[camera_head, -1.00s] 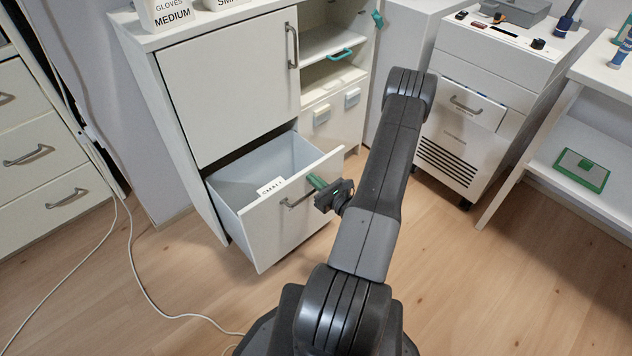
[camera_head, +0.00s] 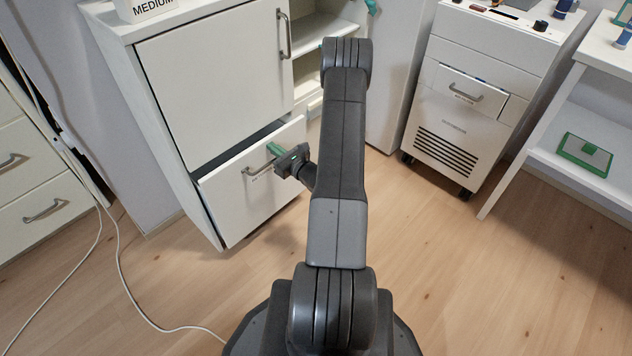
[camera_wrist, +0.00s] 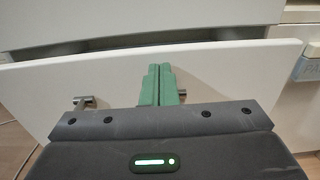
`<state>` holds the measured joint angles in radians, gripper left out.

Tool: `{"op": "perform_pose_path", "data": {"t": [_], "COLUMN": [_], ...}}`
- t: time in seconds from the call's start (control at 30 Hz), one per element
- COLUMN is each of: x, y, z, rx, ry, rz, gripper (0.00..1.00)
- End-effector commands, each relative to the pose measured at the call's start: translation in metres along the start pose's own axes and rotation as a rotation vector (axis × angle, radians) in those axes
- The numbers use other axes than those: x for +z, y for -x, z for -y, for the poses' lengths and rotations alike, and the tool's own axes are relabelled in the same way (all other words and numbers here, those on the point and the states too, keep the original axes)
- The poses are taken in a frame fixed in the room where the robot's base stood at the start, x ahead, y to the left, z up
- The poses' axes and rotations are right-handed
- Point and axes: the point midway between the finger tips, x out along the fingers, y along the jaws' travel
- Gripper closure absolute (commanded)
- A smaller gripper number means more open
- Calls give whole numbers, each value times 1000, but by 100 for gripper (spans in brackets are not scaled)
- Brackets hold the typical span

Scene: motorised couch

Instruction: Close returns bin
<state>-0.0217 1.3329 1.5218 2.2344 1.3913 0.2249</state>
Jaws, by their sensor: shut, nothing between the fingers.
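The returns bin (camera_head: 240,205) is the tilting lower front of the white cabinet, with a grey bar handle. It stands slightly open, with a dark gap along its top edge. My gripper (camera_head: 275,151) is at the upper part of its front, by the handle. In the wrist view the green fingers of my gripper (camera_wrist: 159,85) are together with nothing between them. They reach the white bin front (camera_wrist: 225,75), and ends of the handle (camera_wrist: 84,102) show on both sides of them. Whether the fingertips press on the panel is hard to tell.
The upper cabinet door (camera_head: 215,80) is closed. A white wheeled unit (camera_head: 455,120) with a slightly open drawer stands to the right, beside a white shelf table (camera_head: 590,120). A cable (camera_head: 125,270) lies on the floor at left. The wooden floor at right is clear.

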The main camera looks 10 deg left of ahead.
Motion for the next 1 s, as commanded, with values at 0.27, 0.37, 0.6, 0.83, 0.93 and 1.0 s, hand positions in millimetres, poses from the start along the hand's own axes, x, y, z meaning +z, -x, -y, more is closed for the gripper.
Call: {"op": "perform_pose_path", "data": {"t": [0.27, 0.37, 0.6, 0.83, 0.93, 1.0], "x": [-1, -1, 0, 2, 2, 2], "y": [-37, -44, -54, -56, -57, -57], "z": [0, 0, 0, 1, 1, 1], "rx": [1, 1, 0, -2, -2, -1], "ry": [2, 1, 1, 3, 3, 3], "rz": [1, 0, 2, 5, 5, 6], "gripper": [100, 100, 100, 100, 100, 100]}}
